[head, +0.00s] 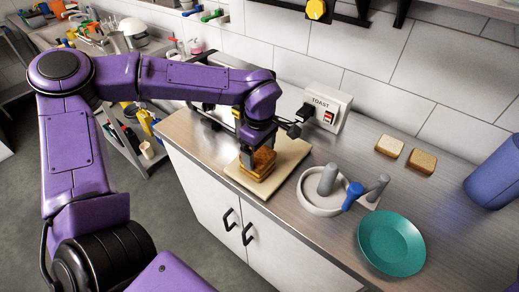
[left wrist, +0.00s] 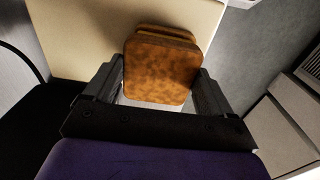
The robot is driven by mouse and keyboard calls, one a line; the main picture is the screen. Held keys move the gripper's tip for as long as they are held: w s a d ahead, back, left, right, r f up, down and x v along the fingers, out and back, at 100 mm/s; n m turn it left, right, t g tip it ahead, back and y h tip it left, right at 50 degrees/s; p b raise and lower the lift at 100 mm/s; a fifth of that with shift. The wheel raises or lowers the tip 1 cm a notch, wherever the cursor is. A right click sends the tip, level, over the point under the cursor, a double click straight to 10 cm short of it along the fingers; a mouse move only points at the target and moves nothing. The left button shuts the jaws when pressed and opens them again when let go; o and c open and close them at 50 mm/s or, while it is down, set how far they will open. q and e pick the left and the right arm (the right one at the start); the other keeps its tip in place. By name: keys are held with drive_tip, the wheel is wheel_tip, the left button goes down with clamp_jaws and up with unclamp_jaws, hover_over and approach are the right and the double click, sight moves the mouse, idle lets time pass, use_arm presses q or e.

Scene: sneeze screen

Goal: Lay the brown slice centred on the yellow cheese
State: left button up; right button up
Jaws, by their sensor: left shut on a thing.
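My left gripper (head: 257,152) is over the pale board (head: 291,165) and points down. It is shut on the brown slice (left wrist: 158,72), which has a toasted, mottled face and sits between the two fingers in the left wrist view. In the head view the slice is at the top of a small stack on the board, with orange-brown layers beneath it. Another slice edge (left wrist: 166,32) shows just past the held one in the left wrist view. I cannot clearly make out the yellow cheese, nor whether the held slice touches the layer below. My right gripper is not in view.
A white bowl (head: 312,205) with a grey pestle-like piece stands right of the board. A blue-handled tool (head: 352,196) and teal plate (head: 391,243) are farther right. The toast switch box (head: 327,107) is behind the board.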

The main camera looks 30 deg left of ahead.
use_arm(q)
drive_tip(key=shift+s+r, duration=0.1)
drive_tip(key=shift+s, duration=0.05)
drive_tip(key=shift+f, duration=0.65)
drive_tip(key=o, duration=0.8)
drive_tip(key=shift+o, duration=0.2)
drive_tip(key=shift+r, duration=0.1)
wheel_tip(320, 180, up, 10)
drive_tip(key=b, duration=0.1)
drive_tip(key=shift+r+b, duration=0.2)
drive_tip(key=shift+b, duration=0.1)
drive_tip(key=shift+d, duration=0.1)
